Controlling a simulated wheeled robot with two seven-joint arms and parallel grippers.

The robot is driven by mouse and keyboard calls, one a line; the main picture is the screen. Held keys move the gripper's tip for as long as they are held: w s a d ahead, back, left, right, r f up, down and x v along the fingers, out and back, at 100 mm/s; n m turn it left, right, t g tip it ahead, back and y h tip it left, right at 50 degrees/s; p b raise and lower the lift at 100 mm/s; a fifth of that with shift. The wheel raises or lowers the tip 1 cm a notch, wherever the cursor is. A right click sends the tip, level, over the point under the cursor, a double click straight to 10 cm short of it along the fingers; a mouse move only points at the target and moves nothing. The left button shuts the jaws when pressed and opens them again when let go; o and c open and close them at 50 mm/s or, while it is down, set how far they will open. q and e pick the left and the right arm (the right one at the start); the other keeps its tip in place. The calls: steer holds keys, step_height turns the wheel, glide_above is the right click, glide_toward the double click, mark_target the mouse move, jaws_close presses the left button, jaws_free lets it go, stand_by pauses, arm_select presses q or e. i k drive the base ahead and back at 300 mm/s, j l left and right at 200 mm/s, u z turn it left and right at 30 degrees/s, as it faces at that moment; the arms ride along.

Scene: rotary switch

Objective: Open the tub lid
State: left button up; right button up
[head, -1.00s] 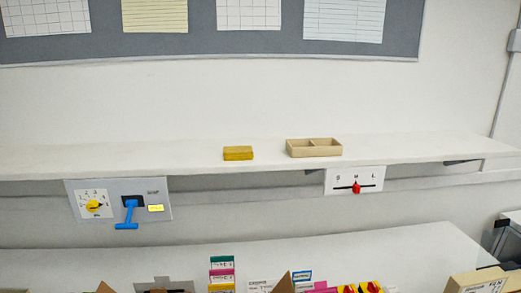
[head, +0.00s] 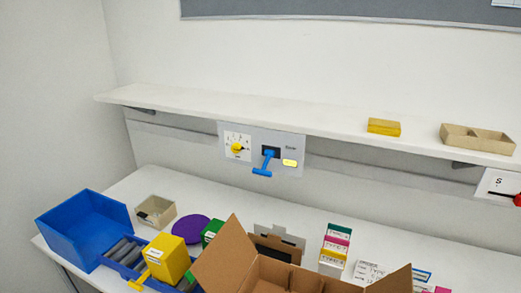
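A round, flat purple disc (head: 190,229) lies on the table in the middle left, behind a yellow box. It may be the tub's lid; I cannot tell whether a tub is under it. No other thing in view is clearly a tub with a lid. Neither of my grippers is in view.
A blue bin (head: 85,228), a small beige box (head: 155,212), a yellow box (head: 167,258) and an open cardboard box (head: 226,255) crowd the table's left and front. A white shelf (head: 240,112) overhangs behind, with a switch panel (head: 290,143) below it.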

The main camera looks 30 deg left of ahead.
mark_target(142, 214)
steer(key=u, duration=1.9)
steer(key=i+j+z, duration=0.1)
steer(key=z, duration=0.15)
steer(key=j+z, duration=0.25)
steer(key=j, duration=0.1)
